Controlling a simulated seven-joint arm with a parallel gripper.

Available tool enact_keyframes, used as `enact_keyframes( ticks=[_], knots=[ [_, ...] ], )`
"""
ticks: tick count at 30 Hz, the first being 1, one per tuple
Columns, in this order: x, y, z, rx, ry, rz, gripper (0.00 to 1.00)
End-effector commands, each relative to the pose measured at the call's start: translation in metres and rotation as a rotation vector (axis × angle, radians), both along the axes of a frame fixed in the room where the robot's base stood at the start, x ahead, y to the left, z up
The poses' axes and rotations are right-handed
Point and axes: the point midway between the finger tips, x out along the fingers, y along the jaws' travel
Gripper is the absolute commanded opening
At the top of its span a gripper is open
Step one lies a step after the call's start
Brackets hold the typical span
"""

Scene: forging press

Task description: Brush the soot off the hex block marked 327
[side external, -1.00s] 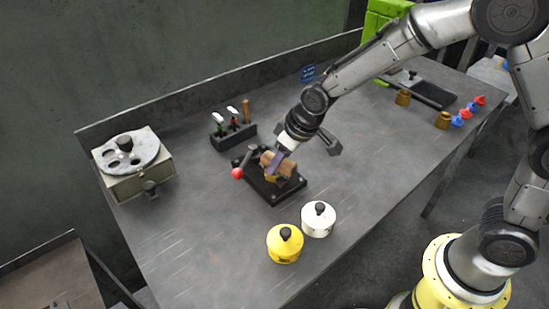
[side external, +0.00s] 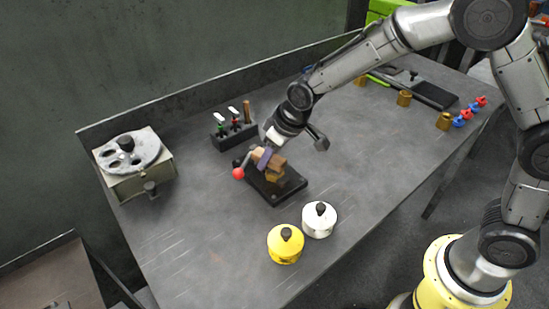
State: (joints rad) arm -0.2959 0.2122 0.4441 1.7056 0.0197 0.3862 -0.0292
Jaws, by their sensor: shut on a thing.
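My gripper (side external: 264,158) has purplish fingers and is shut on a tan-brown brush (side external: 277,162). It holds the brush low over the black fixture (side external: 293,187) in the middle of the bench. A brassy hex block (side external: 274,177) sits on the fixture directly under the brush, which partly hides it. I cannot tell whether brush and block touch. Any number or soot on the block is too small to make out.
A red-knobbed lever (side external: 238,173) is at the fixture's left. A yellow lidded pot (side external: 285,244) and a white one (side external: 319,219) stand in front. A tool rack (side external: 234,134) stands behind. Other brassy blocks (side external: 404,97) are at the right. The front-left bench is clear.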

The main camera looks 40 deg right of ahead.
Motion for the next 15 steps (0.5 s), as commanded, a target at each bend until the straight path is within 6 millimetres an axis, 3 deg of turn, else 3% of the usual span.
enact_keyframes(
  ticks=[15],
  knots=[
    [-0.0042, -0.0013, -0.0005, -0.001, 0.002, 0.000, 0.00]
  ],
)
